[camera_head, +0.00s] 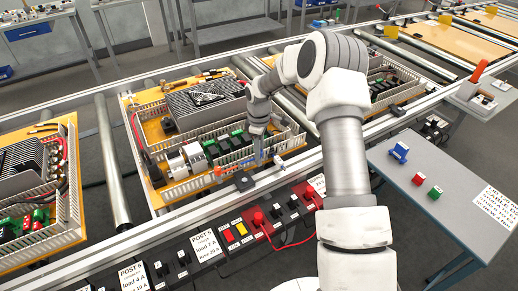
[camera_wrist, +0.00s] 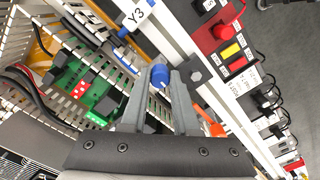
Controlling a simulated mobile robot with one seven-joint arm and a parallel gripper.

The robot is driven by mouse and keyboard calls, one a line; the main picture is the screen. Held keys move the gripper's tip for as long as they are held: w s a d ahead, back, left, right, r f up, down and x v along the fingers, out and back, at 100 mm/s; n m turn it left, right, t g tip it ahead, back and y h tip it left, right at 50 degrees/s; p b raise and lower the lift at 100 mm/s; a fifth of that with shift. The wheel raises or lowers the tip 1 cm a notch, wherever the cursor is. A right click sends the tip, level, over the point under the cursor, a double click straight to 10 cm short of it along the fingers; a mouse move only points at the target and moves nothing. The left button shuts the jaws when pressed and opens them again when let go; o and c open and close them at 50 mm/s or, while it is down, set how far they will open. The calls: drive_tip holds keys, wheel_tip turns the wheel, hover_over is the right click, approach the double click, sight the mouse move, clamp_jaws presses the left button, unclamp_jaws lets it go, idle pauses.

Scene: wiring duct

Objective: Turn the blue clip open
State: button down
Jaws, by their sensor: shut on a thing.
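The blue clip (camera_wrist: 159,76) sits at the edge of the slotted duct, between my fingertips in the wrist view. My gripper (camera_wrist: 160,88) is shut on it, with one grey finger on each side. In the head view my gripper (camera_head: 259,155) reaches down to the front duct of the middle panel, and the clip there is mostly hidden by the fingers. An orange clip (camera_wrist: 214,129) stands on the same side, to the right of my fingers in the wrist view. Another blue part (camera_wrist: 123,32) shows near the Y3 label (camera_wrist: 136,16).
Slotted duct walls (camera_wrist: 60,40), green terminals (camera_wrist: 92,92) and dark cables lie close to my fingers. A rail and a row of switch boxes with a red button (camera_head: 258,218) run in front. A grey side table (camera_head: 455,205) holds small coloured blocks at the right.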

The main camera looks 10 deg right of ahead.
drive_tip(key=c, duration=0.7)
unclamp_jaws()
drive_tip(key=shift+o, duration=0.2)
drive_tip(key=shift+r, duration=0.1)
wheel_tip(320, 180, up, 17)
drive_tip(key=shift+r+p, duration=0.15)
drive_tip(key=shift+p, duration=0.25)
